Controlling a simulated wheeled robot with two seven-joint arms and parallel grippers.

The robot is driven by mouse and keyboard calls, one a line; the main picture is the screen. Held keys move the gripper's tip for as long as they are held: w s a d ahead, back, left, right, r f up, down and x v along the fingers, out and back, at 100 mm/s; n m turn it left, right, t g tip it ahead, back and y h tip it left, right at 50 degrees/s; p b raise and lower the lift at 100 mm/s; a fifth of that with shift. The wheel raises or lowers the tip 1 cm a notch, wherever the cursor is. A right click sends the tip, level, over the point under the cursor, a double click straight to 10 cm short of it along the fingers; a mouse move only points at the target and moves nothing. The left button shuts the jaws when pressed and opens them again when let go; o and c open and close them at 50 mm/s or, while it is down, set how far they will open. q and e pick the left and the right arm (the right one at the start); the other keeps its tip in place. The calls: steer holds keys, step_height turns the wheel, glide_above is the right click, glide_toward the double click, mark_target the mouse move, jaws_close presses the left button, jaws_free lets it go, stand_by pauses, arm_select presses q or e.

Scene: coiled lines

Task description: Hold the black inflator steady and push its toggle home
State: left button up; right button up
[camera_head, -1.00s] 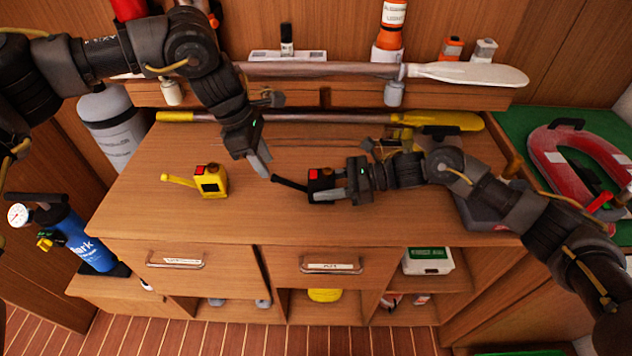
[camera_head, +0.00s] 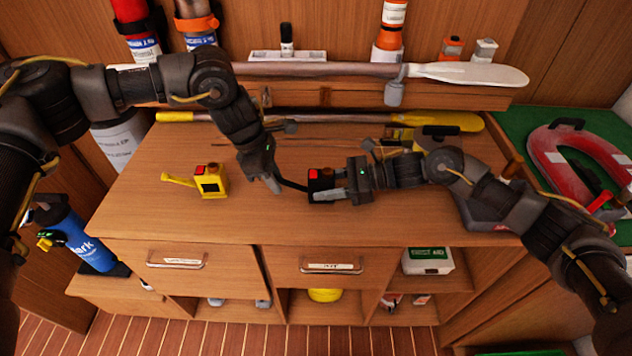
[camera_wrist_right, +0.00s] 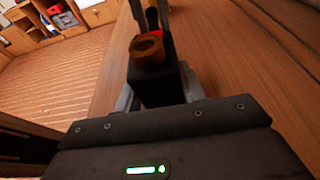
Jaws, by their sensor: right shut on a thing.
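The black inflator (camera_head: 321,184) stands on the wooden counter, with a red patch on its top left and a dark arm (camera_head: 292,184) sticking out to the left. My right gripper (camera_head: 340,193) is shut on the inflator's body from the right. In the right wrist view the black body (camera_wrist_right: 157,82) sits between the fingers, with an orange-red part on top. My left gripper (camera_head: 275,185) looks shut, its fingers showing as one narrow tip. It is at the dark arm's left end; I cannot tell whether they touch.
A yellow inflator (camera_head: 211,181) stands left of my left gripper. A yellow-ended paddle (camera_head: 440,121) lies at the counter's back, and a white-bladed paddle (camera_head: 467,73) rests above it. The counter's front strip is clear.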

arm_select(q)
steer(key=shift+c, duration=1.1)
arm_select(e)
steer(key=shift+f, duration=0.1)
arm_select(q)
steer(key=shift+r, duration=0.1)
steer(key=shift+d+r, duration=0.45)
steer(key=shift+r, duration=0.1)
steer(key=shift+d+r, duration=0.3)
steer(key=shift+r, duration=0.1)
steer(key=shift+d+r, duration=0.15)
steer(key=shift+d, duration=0.05)
